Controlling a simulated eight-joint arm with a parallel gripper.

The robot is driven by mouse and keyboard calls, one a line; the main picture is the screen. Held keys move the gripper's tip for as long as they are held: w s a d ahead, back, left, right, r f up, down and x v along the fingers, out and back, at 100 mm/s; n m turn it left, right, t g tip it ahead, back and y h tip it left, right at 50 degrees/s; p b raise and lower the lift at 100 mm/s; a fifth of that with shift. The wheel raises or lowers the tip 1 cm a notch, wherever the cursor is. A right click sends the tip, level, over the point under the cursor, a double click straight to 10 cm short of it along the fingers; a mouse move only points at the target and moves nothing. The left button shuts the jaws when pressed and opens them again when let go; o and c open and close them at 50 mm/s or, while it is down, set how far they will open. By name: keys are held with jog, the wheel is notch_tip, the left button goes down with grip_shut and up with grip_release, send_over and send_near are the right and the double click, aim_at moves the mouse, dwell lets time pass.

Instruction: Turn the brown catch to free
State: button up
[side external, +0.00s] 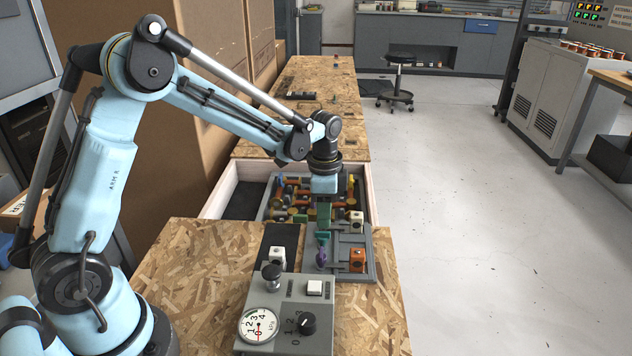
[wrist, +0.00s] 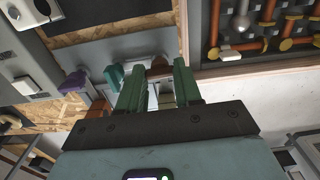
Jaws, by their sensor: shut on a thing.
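The brown catch (wrist: 160,68) shows in the wrist view between the tips of my gripper's two green fingers. My gripper (wrist: 157,72) is shut on it. In the side view my gripper (side external: 323,222) points down at the grey panel (side external: 338,270), and I cannot make out the brown catch there. A teal catch (wrist: 113,76) stands just left of the fingers in the wrist view, with a purple catch (wrist: 74,83) further left. In the side view the teal catch (side external: 323,237) and purple catch (side external: 321,257) are in front of the gripper. I cannot tell the brown catch's angle.
An orange block (side external: 357,260) and a white block (side external: 356,222) sit at the panel's right side. Behind is an open tray of pipes (side external: 290,205). A grey control box (side external: 285,315) with a gauge and knobs stands in front. Chipboard at left is clear.

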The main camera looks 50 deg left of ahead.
jog(key=n, duration=0.4)
jog(key=shift+n, duration=0.4)
jog(key=n, duration=0.4)
jog(key=shift+n, duration=0.3)
jog(key=n, duration=0.4)
jog(key=shift+n, duration=2.1)
jog(key=o, duration=1)
jog(key=shift+o, duration=0.2)
jog(key=shift+r, duration=0.1)
notch_tip(320, 180, up, 12)
